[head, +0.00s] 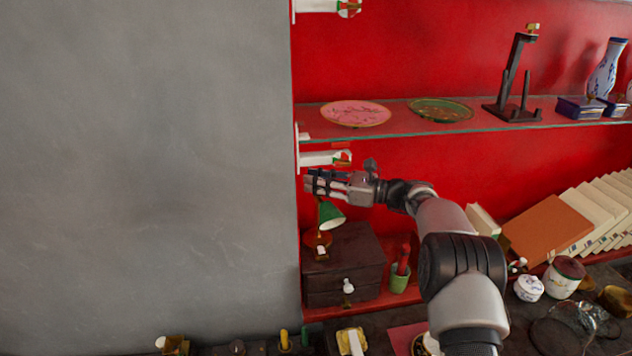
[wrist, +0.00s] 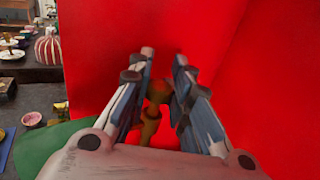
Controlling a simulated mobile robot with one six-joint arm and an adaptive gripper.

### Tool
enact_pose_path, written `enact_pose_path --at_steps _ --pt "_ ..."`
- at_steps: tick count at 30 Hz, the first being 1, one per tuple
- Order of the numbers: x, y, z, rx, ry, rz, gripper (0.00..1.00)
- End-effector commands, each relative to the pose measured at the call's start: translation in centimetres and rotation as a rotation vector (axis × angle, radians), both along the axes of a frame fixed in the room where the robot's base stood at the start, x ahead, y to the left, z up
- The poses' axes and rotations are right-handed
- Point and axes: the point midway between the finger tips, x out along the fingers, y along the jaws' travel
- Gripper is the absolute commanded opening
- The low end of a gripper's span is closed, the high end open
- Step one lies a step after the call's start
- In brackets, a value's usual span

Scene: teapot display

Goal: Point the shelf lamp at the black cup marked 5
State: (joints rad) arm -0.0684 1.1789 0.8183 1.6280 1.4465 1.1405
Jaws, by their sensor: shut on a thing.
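The shelf lamp has a green shade (head: 331,215) and a brown base (head: 317,239), and it stands on a dark drawer box on the lower shelf. My gripper (head: 310,182) is just above the shade, at the top of the lamp. In the wrist view my gripper (wrist: 164,58) is shut on a brass part of the lamp (wrist: 153,112) between its fingers. A green surface (wrist: 48,150), likely the shade, shows at lower left there. I cannot make out a black cup marked 5 in either view.
The drawer box (head: 342,262) has a pale knob. A green pot (head: 399,278) with red sticks stands right of it. The glass shelf (head: 420,124) above holds plates and a dark stand. A grey wall (head: 145,170) is at left. A striped pot (wrist: 47,46) stands on a table.

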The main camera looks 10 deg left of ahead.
Motion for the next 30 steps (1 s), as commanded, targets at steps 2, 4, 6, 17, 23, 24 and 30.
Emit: enact_pose_path --at_steps 2,4,6,17,23,24,30 --pt "0.05 -0.26 -0.23 -0.003 0.003 -0.002 0.00" --pt "0.05 -0.27 -0.23 -0.003 0.003 -0.002 0.00" --pt "0.05 -0.27 -0.24 -0.003 0.003 -0.002 0.00" --pt "0.06 -0.25 -0.19 -0.002 0.003 -0.002 0.28" --pt "0.02 -0.11 -0.09 -0.001 0.001 -0.001 0.29" --pt "0.02 -0.09 -0.08 -0.001 0.001 -0.001 0.29" --pt "0.02 -0.95 -0.03 0.000 0.001 -0.003 0.29"
